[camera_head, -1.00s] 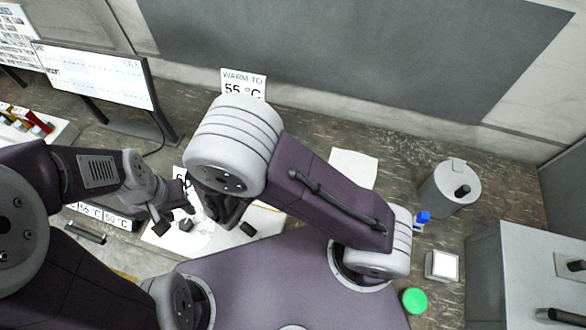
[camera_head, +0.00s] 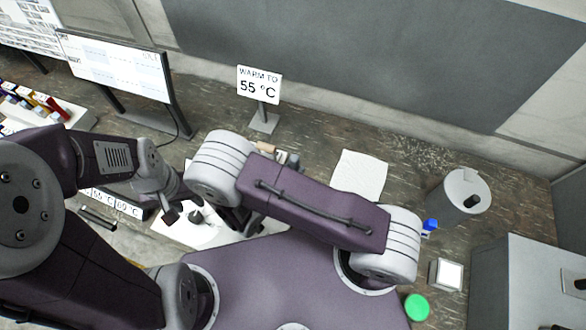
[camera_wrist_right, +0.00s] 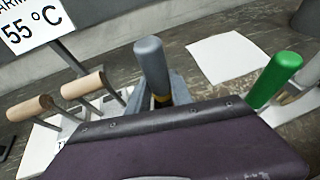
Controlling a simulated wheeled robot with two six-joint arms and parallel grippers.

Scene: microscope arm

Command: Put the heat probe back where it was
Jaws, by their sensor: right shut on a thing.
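My right gripper (camera_wrist_right: 162,98) is shut on a grey-handled tool (camera_wrist_right: 151,66), which I take to be the heat probe. In the head view my right arm covers most of this gripper and the tool. My left gripper (camera_head: 178,205) hangs low over the white surface (camera_head: 188,232) at the left. Its finger gap is not clear.
Two wooden-handled tools (camera_wrist_right: 84,86) stand left of the grey handle, and a green-handled one (camera_wrist_right: 274,80) stands right. A "WARM TO 55 °C" sign (camera_head: 259,86) stands behind. A white sheet (camera_head: 360,177), grey canister (camera_head: 461,194) and blue-capped bottle (camera_head: 429,226) lie to the right.

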